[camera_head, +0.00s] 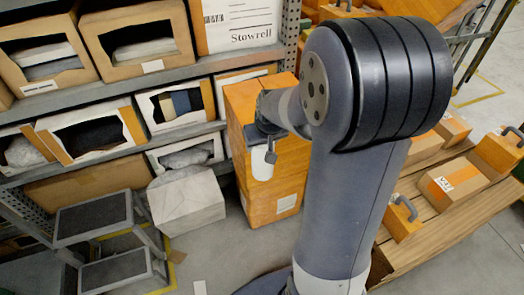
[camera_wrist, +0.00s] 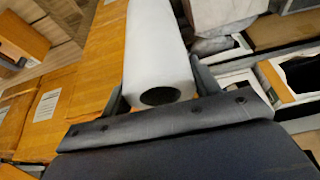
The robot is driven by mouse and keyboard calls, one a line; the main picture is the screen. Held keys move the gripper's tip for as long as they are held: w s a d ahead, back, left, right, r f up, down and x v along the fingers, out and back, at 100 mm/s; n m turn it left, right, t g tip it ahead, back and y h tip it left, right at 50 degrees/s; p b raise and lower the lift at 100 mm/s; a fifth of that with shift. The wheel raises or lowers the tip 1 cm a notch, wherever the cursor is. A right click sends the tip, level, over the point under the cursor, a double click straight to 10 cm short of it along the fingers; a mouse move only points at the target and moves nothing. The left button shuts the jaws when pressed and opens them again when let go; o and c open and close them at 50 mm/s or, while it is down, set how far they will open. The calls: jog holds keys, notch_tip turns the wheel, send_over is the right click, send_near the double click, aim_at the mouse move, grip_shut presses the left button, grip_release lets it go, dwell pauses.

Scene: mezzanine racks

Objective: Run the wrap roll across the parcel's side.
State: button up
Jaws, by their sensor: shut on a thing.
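The wrap roll (camera_wrist: 157,48) is a white cylinder with a dark hollow core, filling the middle of the wrist view. My gripper (camera_wrist: 155,90) is shut on it, one finger on each side. In the head view the roll (camera_head: 262,163) hangs upright below my gripper (camera_head: 268,140), in front of the parcel. The parcel (camera_head: 290,165) is a tall orange-brown box stack with a white label low on its side, standing on the floor by the rack. The roll overlaps its left part in the picture; I cannot tell if they touch. My arm hides part of the parcel's right side.
A metal rack (camera_head: 75,98) with open cartons stands at the left and back. A white box (camera_head: 187,203) and a grey step stool (camera_head: 95,218) stand left of the parcel. A wooden pallet (camera_head: 440,215) with orange boxes lies at the right. Some floor is clear in front of the parcel.

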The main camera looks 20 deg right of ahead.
jog(key=w+p, duration=0.1)
jog(key=w, duration=0.5)
dwell(0.3)
jog(key=shift+w+a+p, duration=0.1)
jog(key=shift+w+p, duration=0.2)
jog(key=shift+w, duration=0.85)
dwell(1.0)
